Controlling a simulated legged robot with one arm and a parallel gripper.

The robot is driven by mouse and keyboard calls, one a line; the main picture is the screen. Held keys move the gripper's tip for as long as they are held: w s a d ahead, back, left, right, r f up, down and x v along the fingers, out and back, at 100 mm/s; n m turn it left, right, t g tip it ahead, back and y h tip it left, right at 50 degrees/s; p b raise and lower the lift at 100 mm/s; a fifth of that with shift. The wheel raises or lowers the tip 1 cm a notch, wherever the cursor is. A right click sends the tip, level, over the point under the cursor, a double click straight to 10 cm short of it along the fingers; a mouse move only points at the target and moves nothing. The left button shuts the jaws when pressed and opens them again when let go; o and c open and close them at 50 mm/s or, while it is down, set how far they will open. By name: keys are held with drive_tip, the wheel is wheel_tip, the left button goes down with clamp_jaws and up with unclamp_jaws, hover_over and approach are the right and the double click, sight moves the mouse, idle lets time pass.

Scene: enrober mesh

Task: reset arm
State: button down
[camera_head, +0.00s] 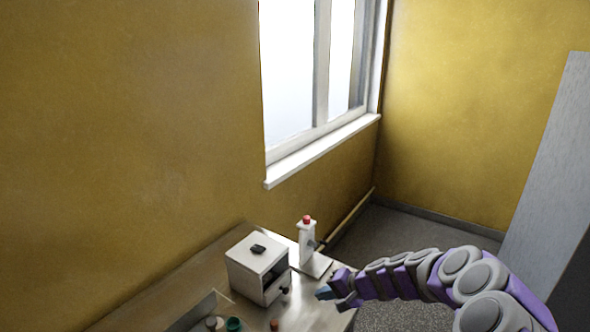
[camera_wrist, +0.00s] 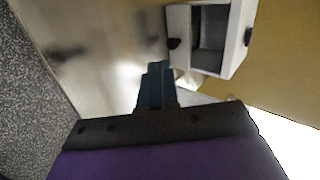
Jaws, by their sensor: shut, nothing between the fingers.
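My arm reaches in from the lower right in the head view, and my gripper (camera_head: 326,293) is over the right end of the table. In the wrist view my gripper (camera_wrist: 157,68) has its dark blue fingers together with nothing between them. A white box (camera_head: 255,268) with an open front and a dark item on its top stands just left of my gripper, apart from it. The box also shows in the wrist view (camera_wrist: 237,40), with its hollow inside visible.
The table (camera_head: 150,312) runs along the yellow wall. A white stand with a red top (camera_head: 307,240) is behind my gripper. A green container (camera_head: 234,324) and other small items are at the table's front. A grey panel (camera_head: 552,190) stands at the right.

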drive_tip(key=s+a+r+n+g, duration=0.1)
drive_tip(key=s+a+r+n, duration=0.1)
drive_tip(key=s+a+r, duration=0.3)
drive_tip(key=s+a+r+n+g+h, duration=0.1)
drive_tip(key=s+r+n+g, duration=0.15)
drive_tip(key=s, duration=0.45)
drive_tip(key=s+a+r+n+g, duration=0.1)
drive_tip(key=s+a+r, duration=0.25)
drive_tip(key=s, duration=0.25)
drive_tip(key=s+d+h, duration=0.2)
drive_tip(key=s+d, duration=0.2)
drive_tip(key=s, duration=0.4)
drive_tip(key=s+d+r+g+h, duration=0.1)
drive_tip(key=s+d+h, duration=0.2)
drive_tip(key=s, duration=0.6)
drive_tip(key=s+d+g+h, duration=0.1)
drive_tip(key=s+d+h, duration=0.1)
drive_tip(key=s+d, duration=0.4)
drive_tip(key=s, duration=0.3)
drive_tip(key=shift+d+r, duration=0.2)
drive_tip(key=shift+d, duration=0.05)
drive_tip(key=shift+s+n, duration=0.1)
drive_tip(key=shift+n, duration=0.15)
